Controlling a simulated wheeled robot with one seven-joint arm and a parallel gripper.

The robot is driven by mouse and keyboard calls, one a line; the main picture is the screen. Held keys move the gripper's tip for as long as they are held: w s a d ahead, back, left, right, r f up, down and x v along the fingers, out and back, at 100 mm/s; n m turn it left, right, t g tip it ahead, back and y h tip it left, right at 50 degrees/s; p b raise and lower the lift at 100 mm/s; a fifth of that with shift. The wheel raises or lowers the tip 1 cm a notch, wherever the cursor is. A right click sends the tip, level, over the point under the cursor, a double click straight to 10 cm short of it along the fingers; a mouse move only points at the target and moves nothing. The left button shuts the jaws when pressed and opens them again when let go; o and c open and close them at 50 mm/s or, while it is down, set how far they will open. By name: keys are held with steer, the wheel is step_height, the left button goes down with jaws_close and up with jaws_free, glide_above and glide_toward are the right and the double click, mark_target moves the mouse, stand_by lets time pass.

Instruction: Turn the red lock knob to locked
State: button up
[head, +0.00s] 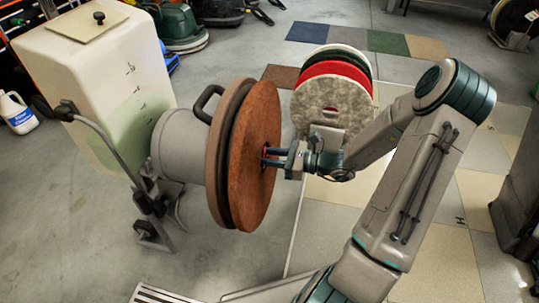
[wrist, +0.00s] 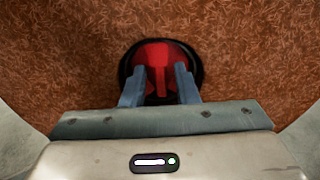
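The red lock knob (wrist: 160,62) sits in a dark round recess at the centre of a brown fibrous pad in the wrist view. A raised red grip bar runs roughly upright across it. My gripper (wrist: 160,72) has its two blue-grey fingers apart, one on each side of the bar, with narrow gaps seeming to show. Contact with the knob is unclear. In the head view my gripper (head: 268,157) reaches the centre of the brown pad (head: 256,195) from the right. The knob is mostly hidden there; only a little red shows.
The pad is on a grey floor machine (head: 180,146) with a cream tank (head: 95,75), tipped so the pad faces my arm. A rack of white, red and green pads (head: 330,105) stands behind my gripper. A white jug (head: 17,115) is far left.

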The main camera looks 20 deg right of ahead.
jaws_close()
steer(key=m+p, duration=0.7)
steer(key=p, duration=0.2)
stand_by(0.4)
